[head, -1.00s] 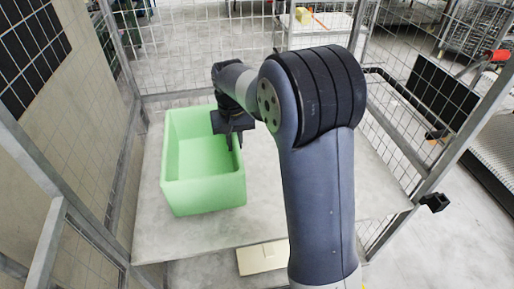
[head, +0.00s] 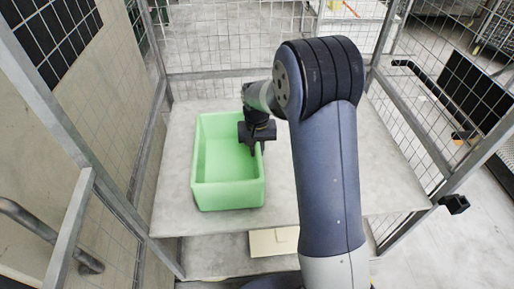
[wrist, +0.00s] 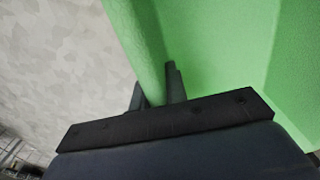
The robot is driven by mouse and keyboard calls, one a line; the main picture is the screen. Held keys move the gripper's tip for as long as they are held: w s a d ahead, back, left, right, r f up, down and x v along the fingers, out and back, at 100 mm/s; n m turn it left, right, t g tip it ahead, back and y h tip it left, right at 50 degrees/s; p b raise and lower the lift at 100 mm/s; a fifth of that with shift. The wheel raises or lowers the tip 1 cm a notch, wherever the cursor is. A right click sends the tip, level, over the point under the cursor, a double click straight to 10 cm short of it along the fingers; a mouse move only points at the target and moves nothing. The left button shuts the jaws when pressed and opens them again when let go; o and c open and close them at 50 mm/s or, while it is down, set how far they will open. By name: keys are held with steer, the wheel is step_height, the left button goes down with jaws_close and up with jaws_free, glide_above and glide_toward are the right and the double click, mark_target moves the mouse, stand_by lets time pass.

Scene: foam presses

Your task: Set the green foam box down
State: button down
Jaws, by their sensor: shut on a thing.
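The green foam box (head: 229,194) is an open-topped bin, upright over the left part of the grey table (head: 310,205) in the head view. I cannot tell whether its base touches the table. My gripper (head: 258,150) is at the box's right wall, shut on its rim with one finger inside and one outside. In the wrist view the box wall (wrist: 140,45) runs between the two dark fingers (wrist: 155,95). The box looks empty; its underside is hidden.
Wire mesh panels (head: 235,42) and metal posts enclose the table at the back and sides. A pale flat piece (head: 272,242) lies below the front edge. Bare tabletop lies right of the box, partly hidden behind my arm.

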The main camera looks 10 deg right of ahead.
steer(key=shift+f, duration=0.15)
steer(key=c, duration=1.4)
jaws_free()
step_height(320, 180, up, 12)
steer(key=shift+r+b, duration=0.2)
steer(key=shift+b, duration=0.1)
